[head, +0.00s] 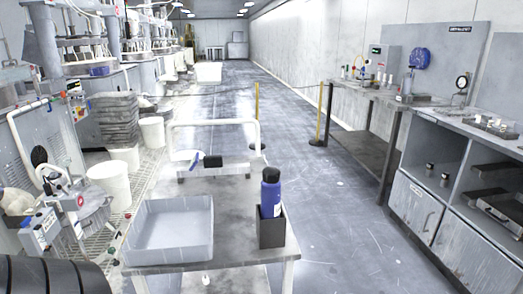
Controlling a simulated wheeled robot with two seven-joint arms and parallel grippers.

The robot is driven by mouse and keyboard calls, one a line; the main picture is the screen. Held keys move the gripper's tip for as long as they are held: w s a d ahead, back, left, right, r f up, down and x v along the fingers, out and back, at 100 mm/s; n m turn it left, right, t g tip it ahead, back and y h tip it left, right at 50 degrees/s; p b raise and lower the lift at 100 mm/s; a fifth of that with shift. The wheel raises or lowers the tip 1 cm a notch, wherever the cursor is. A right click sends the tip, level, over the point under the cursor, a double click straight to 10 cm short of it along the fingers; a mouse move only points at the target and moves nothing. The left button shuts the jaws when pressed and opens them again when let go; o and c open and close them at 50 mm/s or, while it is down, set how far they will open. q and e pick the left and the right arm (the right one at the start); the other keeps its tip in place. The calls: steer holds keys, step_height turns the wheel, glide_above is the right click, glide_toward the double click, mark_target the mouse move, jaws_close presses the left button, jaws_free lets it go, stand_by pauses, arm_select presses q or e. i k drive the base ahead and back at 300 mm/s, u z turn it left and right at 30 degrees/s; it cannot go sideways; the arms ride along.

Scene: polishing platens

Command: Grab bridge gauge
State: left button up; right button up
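A small round dial gauge (462,82) on a stand rises from the right-hand workbench, against the grey back panel. It is small in the picture, and I cannot tell whether it is the bridge gauge. A flat tray with small parts (491,127) lies on the bench in front of it. Neither of my grippers shows in the head view.
A cart (234,249) stands close in front, with a grey bin (170,232) and a blue bottle (271,194) in a black holder (272,230). A side table (376,93) adjoins the workbench (446,118). Yellow posts (323,118) hold a barrier. The aisle floor (335,215) is open.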

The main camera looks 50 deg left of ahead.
mark_target(214, 166)
steer(key=i, duration=3.05)
steer(key=u, duration=3.05)
steer(key=i, duration=0.5)
steer(key=u, duration=2)
